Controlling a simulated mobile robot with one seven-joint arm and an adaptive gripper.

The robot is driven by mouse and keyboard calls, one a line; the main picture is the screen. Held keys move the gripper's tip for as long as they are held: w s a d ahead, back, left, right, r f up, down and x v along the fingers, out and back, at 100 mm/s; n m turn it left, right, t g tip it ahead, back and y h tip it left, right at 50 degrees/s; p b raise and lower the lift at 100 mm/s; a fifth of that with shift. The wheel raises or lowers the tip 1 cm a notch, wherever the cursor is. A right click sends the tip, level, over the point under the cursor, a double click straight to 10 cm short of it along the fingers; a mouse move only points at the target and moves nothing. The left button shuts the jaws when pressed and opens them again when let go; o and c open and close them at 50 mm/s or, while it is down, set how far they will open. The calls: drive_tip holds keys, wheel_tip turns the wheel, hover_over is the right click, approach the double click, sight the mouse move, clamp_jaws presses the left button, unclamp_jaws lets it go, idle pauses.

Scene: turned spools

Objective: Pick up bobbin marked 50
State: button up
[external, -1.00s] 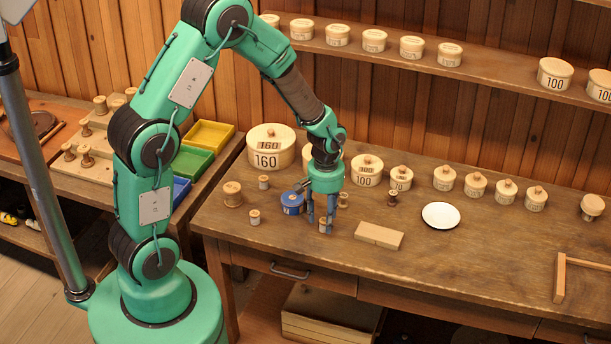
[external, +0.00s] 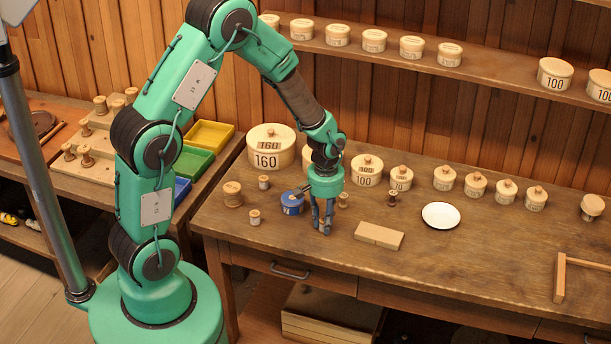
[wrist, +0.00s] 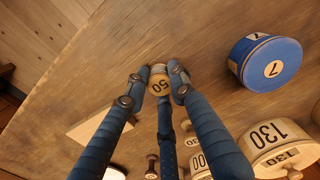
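The bobbin marked 50 (wrist: 160,84) shows in the wrist view with its numbered top towards the camera. It is between the blue fingertips of my gripper (wrist: 158,79), which touch its sides. A further finger reaches up to it from below in the picture. In the external view my gripper (external: 323,229) points down at the table near its front edge. Its fingers are drawn close together and mostly hide the bobbin there. I cannot tell whether the bobbin is off the table.
A blue round box marked 7 (wrist: 270,64) stands close by, left of my gripper in the external view (external: 292,203). A wooden block (external: 379,236) and a white dish (external: 441,215) lie to the right. Lidded boxes, one marked 130 (wrist: 272,142), line the back.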

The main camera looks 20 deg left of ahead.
drive_tip(key=shift+r, duration=0.2)
drive_tip(key=shift+r+p, duration=0.3)
drive_tip(key=shift+r, duration=0.3)
wheel_tip(320, 180, up, 2)
drive_tip(key=shift+r+p, duration=0.15)
drive_tip(key=shift+p, duration=0.2)
drive_tip(key=s+a+p, duration=0.1)
drive_tip(key=s+a, duration=0.2)
drive_tip(key=s, duration=0.4)
drive_tip(key=s+a+r+p, duration=0.1)
drive_tip(key=s+a, duration=0.3)
drive_tip(key=s, duration=0.3)
drive_tip(key=shift+a, duration=0.3)
drive_tip(key=shift+r, duration=0.1)
